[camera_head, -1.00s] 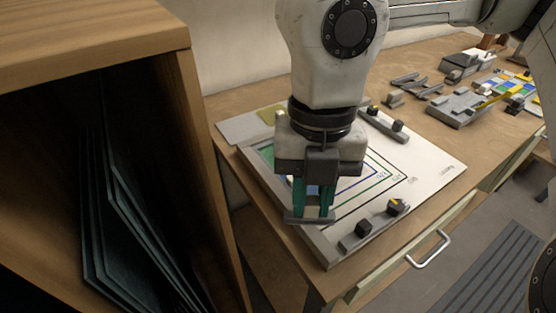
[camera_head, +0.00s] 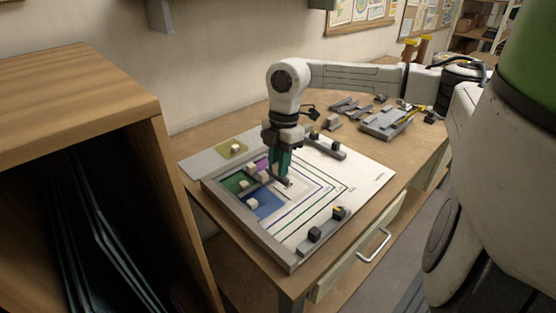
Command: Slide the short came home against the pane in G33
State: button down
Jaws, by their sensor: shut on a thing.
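My gripper (camera_head: 280,175) is shut on the short came (camera_head: 287,183), a small dark grey bar, low over the board (camera_head: 345,170). The came lies near the right ends of the coloured panes; I cannot tell whether it touches the board or a pane. A green pane (camera_head: 230,186), a purple pane (camera_head: 262,162) and a blue pane (camera_head: 268,206) lie at the board's left part. The gripper partly hides the area behind it. No G33 label can be read, so I cannot tell which pane it means.
Small pale blocks (camera_head: 252,202) stand on the panes. A grey rail (camera_head: 255,231) borders the board's left side. Dark blocks (camera_head: 314,234) stand on a near bar, others on a far bar (camera_head: 325,146). A wooden rack (camera_head: 75,95) stands left. Grey fixtures (camera_head: 390,122) lie behind.

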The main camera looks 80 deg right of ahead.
aim_at(279, 179)
jog(key=shift+f+b, duration=1.7)
jog(key=shift+f, duration=1.1)
jog(key=shift+f+b, duration=0.15)
jog(key=shift+b, duration=0.15)
jog(key=shift+w+a, duration=0.3)
jog(key=shift+a, duration=0.15)
dwell(1.0)
jog(key=shift+w+d, duration=0.2)
jog(key=shift+w, duration=0.15)
dwell(0.4)
jog(key=shift+w+a+b, duration=0.1)
jog(key=shift+w+b, duration=0.05)
jog(key=shift+b, duration=0.15)
dwell(0.5)
jog(key=c, duration=1.2)
grip_release()
jog(key=o, duration=0.3)
